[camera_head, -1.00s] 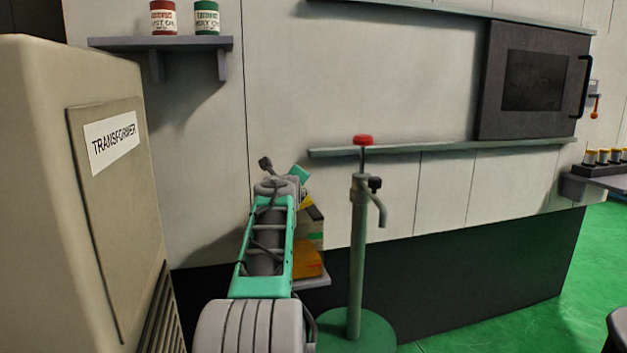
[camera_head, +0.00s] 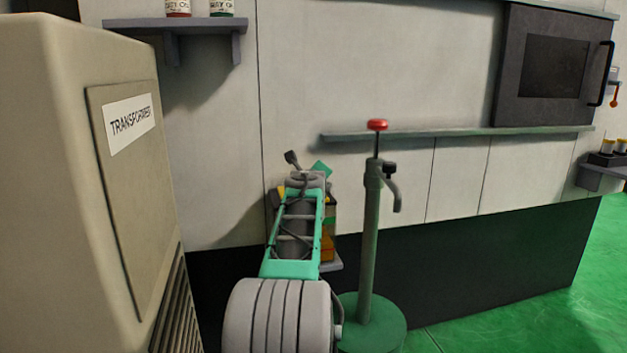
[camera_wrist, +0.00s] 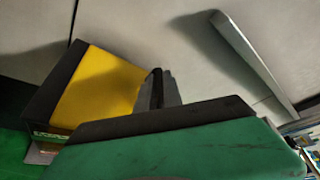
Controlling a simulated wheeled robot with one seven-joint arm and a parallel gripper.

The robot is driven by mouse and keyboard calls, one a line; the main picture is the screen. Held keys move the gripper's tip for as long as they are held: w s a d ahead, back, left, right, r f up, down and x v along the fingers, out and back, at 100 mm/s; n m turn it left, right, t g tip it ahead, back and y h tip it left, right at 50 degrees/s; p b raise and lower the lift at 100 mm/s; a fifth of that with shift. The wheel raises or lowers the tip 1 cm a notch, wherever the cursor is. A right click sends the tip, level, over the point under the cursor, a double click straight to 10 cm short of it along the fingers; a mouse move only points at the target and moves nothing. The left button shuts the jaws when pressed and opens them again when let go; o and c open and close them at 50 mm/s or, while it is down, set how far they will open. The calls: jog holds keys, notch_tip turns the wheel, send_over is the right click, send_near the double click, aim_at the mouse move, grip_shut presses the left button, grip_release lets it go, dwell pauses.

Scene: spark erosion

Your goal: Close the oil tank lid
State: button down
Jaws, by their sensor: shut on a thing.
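The oil tank (camera_head: 328,240) stands on a low ledge by the wall, mostly hidden behind my arm; only a yellow-orange strip with a green patch shows. In the wrist view a yellow panel with dark edges (camera_wrist: 100,92), which looks like the oil tank lid, fills the left, above a green label. My gripper (camera_wrist: 158,88) has its grey and dark fingertips together at the panel's right edge, shut on it. The grip itself is partly hidden by my gripper's green body. How far the lid stands open, I cannot tell.
A green stand with a red knob (camera_head: 369,230) rises close to the right of my arm. The transformer cabinet (camera_head: 115,190) stands at the left. A wall shelf with cans (camera_head: 190,26) is above. Green floor is open at the right.

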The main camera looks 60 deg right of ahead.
jog(key=shift+s+d+f, duration=0.1)
jog(key=shift+s+d, duration=0.05)
jog(key=shift+s, duration=0.1)
jog(key=c, duration=1.5)
grip_release()
jog(key=shift+w, duration=0.1)
jog(key=shift+a+r, duration=0.2)
jog(key=shift+a, duration=0.15)
jog(key=p+v, duration=0.1)
jog(key=v, duration=0.6)
